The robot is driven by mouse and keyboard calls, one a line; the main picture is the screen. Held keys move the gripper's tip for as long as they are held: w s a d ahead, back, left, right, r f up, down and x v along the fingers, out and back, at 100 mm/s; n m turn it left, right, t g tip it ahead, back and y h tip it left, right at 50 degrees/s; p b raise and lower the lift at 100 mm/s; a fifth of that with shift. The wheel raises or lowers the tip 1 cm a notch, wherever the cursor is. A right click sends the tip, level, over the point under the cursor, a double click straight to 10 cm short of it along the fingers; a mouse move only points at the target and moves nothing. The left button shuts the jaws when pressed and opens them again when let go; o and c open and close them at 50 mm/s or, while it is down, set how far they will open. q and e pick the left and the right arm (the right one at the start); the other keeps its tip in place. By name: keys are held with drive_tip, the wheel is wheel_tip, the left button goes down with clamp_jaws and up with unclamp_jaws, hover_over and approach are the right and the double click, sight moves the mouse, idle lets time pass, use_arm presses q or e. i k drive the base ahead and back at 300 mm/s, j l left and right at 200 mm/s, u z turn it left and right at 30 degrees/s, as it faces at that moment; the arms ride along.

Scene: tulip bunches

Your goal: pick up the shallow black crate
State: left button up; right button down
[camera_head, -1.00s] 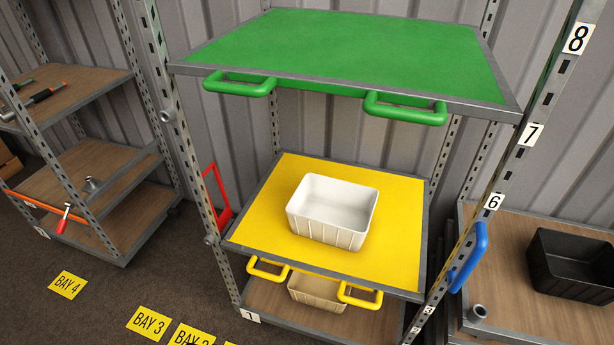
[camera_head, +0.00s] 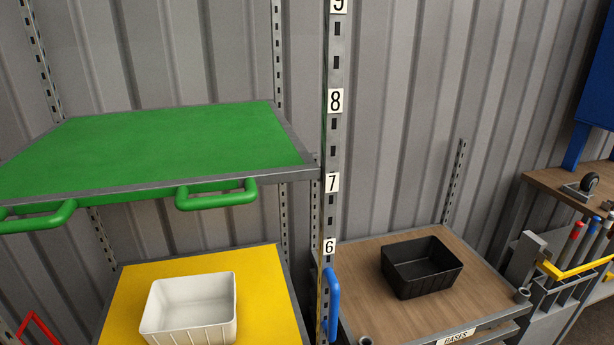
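The shallow black crate (camera_head: 422,270) sits upright on a brown wooden shelf (camera_head: 364,295) right of the tall numbered post. Its inside looks empty. Neither of my grippers shows in the head view.
A green shelf (camera_head: 160,148) with green handles is at the upper left. Below it, a yellow shelf (camera_head: 262,300) holds a white bin (camera_head: 188,308). The numbered post (camera_head: 332,130) with a blue handle (camera_head: 333,302) stands left of the crate. A workbench (camera_head: 572,196) with tools is at the right.

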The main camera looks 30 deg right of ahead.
sight(414, 267)
drive_tip(key=z, duration=1.85)
drive_tip(key=u, duration=0.6)
drive_tip(key=i+l+u, duration=0.15)
drive_tip(key=l+u, duration=0.15)
drive_tip(key=l, duration=0.15)
drive_tip(key=i+l+u, duration=0.1)
drive_tip(key=l+u, duration=0.2)
drive_tip(key=l, duration=0.2)
drive_tip(key=l+u, duration=0.3)
drive_tip(key=l, duration=0.2)
drive_tip(key=i, duration=0.05)
